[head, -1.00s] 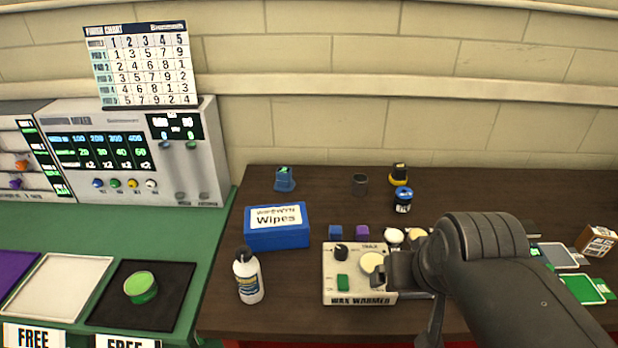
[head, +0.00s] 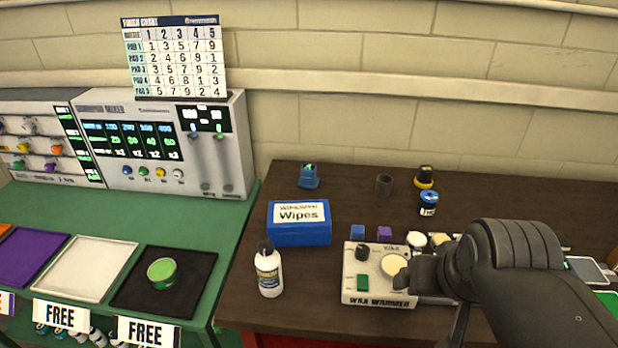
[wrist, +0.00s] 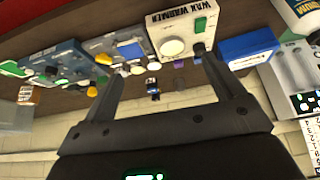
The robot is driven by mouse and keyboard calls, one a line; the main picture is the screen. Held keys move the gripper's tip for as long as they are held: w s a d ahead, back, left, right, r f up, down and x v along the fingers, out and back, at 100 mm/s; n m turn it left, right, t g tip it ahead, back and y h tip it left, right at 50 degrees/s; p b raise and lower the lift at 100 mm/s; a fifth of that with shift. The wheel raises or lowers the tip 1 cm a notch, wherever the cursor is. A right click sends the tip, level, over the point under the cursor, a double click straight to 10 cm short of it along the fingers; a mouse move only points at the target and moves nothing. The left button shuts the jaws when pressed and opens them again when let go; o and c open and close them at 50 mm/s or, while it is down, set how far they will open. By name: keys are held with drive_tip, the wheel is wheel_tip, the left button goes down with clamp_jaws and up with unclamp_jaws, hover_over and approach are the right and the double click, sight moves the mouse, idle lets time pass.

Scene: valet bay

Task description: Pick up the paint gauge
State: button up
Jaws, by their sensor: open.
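A small blue device with a green patch on top (head: 309,175) stands at the back left of the brown bench in the head view. It may be the paint gauge, but I cannot tell for sure. My gripper (head: 405,280) is in front of it and to its right, over the right side of the wax warmer (head: 362,298). In the wrist view my gripper (wrist: 163,68) is open, with nothing held between its fingers. The wrist view is turned over and shows the wax warmer (wrist: 180,22) beyond the fingers.
A blue wipes box (head: 300,236) and a white bottle (head: 269,274) stand left of the warmer. A dark cup (head: 384,185), a yellow-black item (head: 424,177) and a blue jar (head: 429,204) stand behind. The mixer machine (head: 215,150) is left, against the wall.

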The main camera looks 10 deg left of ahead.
drive_tip(key=shift+c, duration=1.4)
drive_tip(key=shift+w, duration=0.1)
drive_tip(key=w+a+r+n, duration=0.1)
drive_tip(key=w+a+r, duration=0.1)
drive_tip(key=w, duration=0.5)
drive_tip(key=w+a+r, duration=0.2)
drive_tip(key=w, duration=0.4)
drive_tip(key=n+y, duration=0.2)
drive_tip(key=n, duration=0.1)
hover_over(309, 168)
drive_tip(key=s+d, duration=0.2)
drive_tip(key=s, duration=0.3)
wheel_tip(309, 168, down, 12)
drive_tip(key=shift+n, duration=0.3)
drive_tip(key=x, duration=1.1)
drive_tip(key=shift+w+a+r, duration=0.2)
drive_tip(key=shift+w, duration=0.15)
